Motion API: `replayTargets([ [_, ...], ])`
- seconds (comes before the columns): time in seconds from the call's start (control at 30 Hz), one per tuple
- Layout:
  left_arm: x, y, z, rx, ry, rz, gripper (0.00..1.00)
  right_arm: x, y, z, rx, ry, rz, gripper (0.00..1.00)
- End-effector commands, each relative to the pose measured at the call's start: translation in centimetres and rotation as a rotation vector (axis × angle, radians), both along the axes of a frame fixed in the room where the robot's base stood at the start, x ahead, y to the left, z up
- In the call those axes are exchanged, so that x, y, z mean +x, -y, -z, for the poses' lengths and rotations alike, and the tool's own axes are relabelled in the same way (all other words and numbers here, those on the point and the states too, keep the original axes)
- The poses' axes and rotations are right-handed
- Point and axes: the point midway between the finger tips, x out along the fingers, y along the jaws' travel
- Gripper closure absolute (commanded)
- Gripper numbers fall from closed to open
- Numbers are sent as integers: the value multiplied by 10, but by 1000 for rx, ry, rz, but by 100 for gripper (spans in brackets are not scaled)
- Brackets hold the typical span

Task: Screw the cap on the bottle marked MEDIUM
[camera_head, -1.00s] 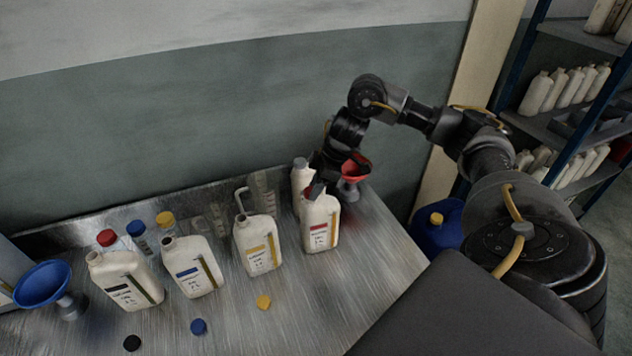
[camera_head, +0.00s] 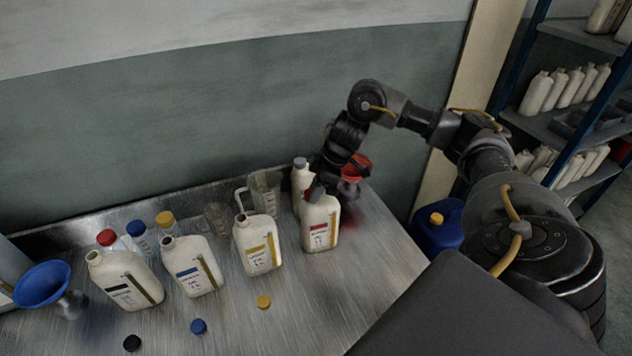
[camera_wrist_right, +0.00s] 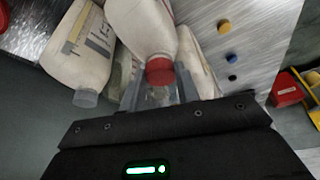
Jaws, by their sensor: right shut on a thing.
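A white bottle with a red label band (camera_head: 320,222) stands upright at the right end of the row; its lettering is too small to read. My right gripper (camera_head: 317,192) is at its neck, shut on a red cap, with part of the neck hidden. In the right wrist view, the red cap (camera_wrist_right: 159,71) sits at the mouth of a white bottle (camera_wrist_right: 143,27), between the two fingers (camera_wrist_right: 160,92). I cannot tell how far the cap is threaded. My left gripper is not in view.
White bottles with yellow (camera_head: 259,248), blue (camera_head: 190,268) and black (camera_head: 124,284) bands stand open to the left. Loose yellow (camera_head: 263,302), blue (camera_head: 198,326) and black (camera_head: 132,343) caps lie in front. A red funnel (camera_head: 356,167) is beside my right gripper; a blue funnel (camera_head: 42,284) stands far left.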

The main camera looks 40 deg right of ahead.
Motion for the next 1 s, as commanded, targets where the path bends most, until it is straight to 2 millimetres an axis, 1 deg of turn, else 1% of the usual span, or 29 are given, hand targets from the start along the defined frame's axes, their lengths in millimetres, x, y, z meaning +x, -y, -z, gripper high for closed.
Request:
replayTargets([
  [0.03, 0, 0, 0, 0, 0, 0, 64, 0, 0, 1, 0, 0, 0, 67],
  [0.2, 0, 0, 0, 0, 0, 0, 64, 0, 0, 0, 1, 1, 0, 45],
  [0.23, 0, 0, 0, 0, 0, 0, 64, 0, 0, 0, 0, 0, 0, 43],
  [0.47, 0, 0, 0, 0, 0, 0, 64, 0, 0, 0, 1, 1, 0, 43],
  [0.57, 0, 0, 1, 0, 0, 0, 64, 0, 1, -4, 0, 3, 1, 43],
  [0.67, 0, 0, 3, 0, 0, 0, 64, -3, 5, -15, 0, 5, 2, 43],
  [0.73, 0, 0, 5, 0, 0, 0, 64, -6, 9, -27, -1, 7, 0, 43],
  [0.8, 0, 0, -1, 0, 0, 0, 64, -10, 14, -44, -2, 7, 3, 43],
  [1.0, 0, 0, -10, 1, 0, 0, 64, -20, 24, -78, -2, 5, 2, 43],
])
